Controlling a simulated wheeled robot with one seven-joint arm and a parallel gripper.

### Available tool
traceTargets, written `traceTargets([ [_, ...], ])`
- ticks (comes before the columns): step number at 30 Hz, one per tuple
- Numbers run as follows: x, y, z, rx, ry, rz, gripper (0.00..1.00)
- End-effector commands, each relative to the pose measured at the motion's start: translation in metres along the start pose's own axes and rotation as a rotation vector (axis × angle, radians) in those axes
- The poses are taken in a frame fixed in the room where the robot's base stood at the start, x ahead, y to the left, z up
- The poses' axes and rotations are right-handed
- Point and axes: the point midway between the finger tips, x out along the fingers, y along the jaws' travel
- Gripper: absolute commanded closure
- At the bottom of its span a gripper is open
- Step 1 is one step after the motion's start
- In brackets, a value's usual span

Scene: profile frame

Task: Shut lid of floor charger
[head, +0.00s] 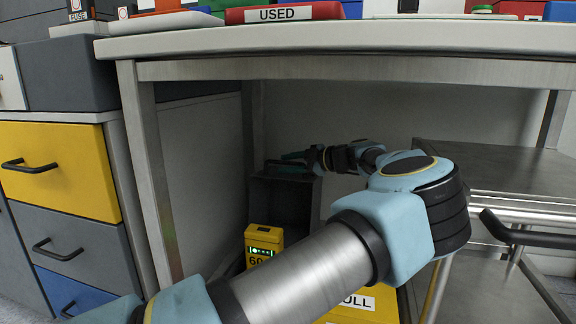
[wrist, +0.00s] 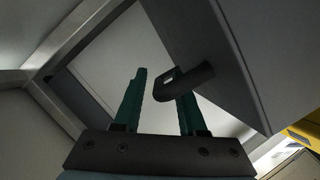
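The floor charger stands on the floor under the table, largely hidden behind my arm. A dark grey panel, seemingly its raised lid (head: 287,208), stands upright there. In the wrist view the lid (wrist: 222,62) is a dark slab at upper right with a hooked tab or handle (wrist: 190,83) at its edge. My gripper (head: 292,157) is at the lid's top edge. Its green fingers (wrist: 163,85) are open and apart, with the tab close to the right finger and partly covering its tip. I cannot tell whether they touch.
A yellow battery (head: 262,246) with green lights stands in front of the lid. A yellow box (head: 376,306) is partly behind my arm. The table top (head: 340,38) lies above, its leg (head: 150,190) at left. A metal cart (head: 500,168) stands at right.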

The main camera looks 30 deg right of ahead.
Motion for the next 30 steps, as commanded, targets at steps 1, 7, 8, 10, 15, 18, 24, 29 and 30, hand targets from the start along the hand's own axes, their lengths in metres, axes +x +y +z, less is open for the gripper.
traceTargets([
  [1, -0.0001, -0.0001, 0.0001, 0.0, 0.0, 0.0, 0.67],
  [7, -0.0001, -0.0002, 0.0001, 0.0, 0.0, 0.0, 0.89],
  [8, -0.0002, -0.0002, 0.0001, 0.0, 0.0, 0.0, 0.92],
  [10, -0.0002, -0.0002, 0.0001, 0.0, 0.0, 0.0, 1.0],
  [15, -0.0002, -0.0003, 0.0002, 0.0, 0.0, 0.0, 1.0],
  [18, -0.0002, -0.0003, 0.0002, 0.0, 0.0, 0.0, 1.0],
  [24, -0.0003, -0.0004, 0.0003, 0.0, 0.0, 0.0, 1.0],
  [29, -0.0004, -0.0004, 0.0003, 0.0, 0.0, 0.0, 1.0],
  [30, -0.0004, -0.0004, 0.0004, 0.0, 0.0, 0.0, 1.0],
])
